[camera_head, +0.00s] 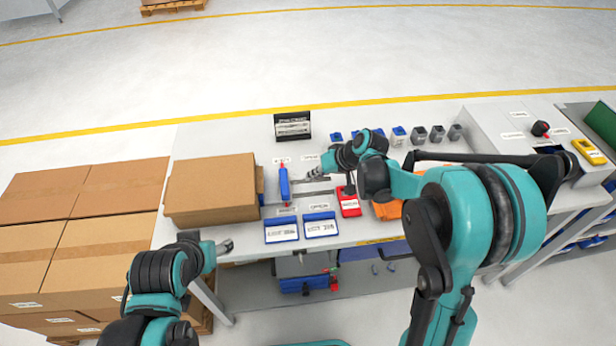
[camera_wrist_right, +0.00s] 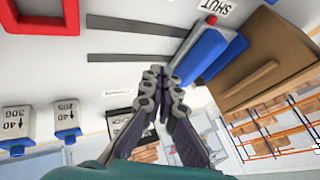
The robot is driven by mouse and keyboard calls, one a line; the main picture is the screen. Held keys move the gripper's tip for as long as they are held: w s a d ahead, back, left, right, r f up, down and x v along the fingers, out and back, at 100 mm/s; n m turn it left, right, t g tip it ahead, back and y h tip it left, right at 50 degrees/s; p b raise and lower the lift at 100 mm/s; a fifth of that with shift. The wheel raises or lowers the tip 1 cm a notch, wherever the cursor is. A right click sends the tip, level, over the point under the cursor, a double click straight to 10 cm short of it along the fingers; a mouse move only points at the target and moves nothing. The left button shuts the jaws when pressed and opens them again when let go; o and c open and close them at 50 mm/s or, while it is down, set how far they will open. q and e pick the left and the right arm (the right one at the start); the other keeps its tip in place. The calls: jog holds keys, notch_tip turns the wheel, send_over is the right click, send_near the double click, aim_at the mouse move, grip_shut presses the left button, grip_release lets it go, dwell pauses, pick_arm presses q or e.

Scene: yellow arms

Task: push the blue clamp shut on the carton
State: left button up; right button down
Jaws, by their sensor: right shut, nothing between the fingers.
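The blue clamp (camera_head: 284,184) stands on the table to the right of the brown carton (camera_head: 210,187), with a pale gap between its blue bar and the carton. A thin blue strip shows along the carton's right side. In the right wrist view the clamp (camera_wrist_right: 205,55) lies just right of my fingertips, with the carton (camera_wrist_right: 265,65) beyond it. My right gripper (camera_head: 310,178) is shut and empty, to the right of the clamp; its fingertips (camera_wrist_right: 163,75) look close to the bar, but contact is unclear. My left gripper (camera_head: 226,246) hangs in front of the table, its jaw opening unclear.
Two blue-edged label trays (camera_head: 282,239) lie in front of the clamp. A red tray (camera_head: 350,211) lies right of my right gripper. A black sign (camera_head: 292,125) and several small bottles (camera_head: 399,135) stand at the back. Large boxes (camera_head: 110,235) are stacked at left.

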pick_arm(q)
jog(key=r+p, duration=0.1)
jog(key=a+r+p, duration=0.1)
jog(key=shift+r, duration=0.35)
pick_arm(e)
jog(key=v, duration=0.7)
jog(key=shift+s+a+r, duration=0.2)
jog(key=shift+r, duration=0.35)
pick_arm(q)
jog(key=shift+d, duration=0.1)
pick_arm(e)
jog(key=s+d+r+t+h, duration=0.1)
jog(key=s+d+r+h, duration=0.1)
jog(key=s, duration=0.9)
jog(key=s+d+r+m+t+h, duration=0.1)
jog(key=s+d+h, duration=0.3)
jog(key=s, duration=0.6)
jog(key=shift+s+r+m+t, duration=0.3)
jog(key=shift+s+r+t, duration=0.1)
jog(key=shift+r, duration=0.25)
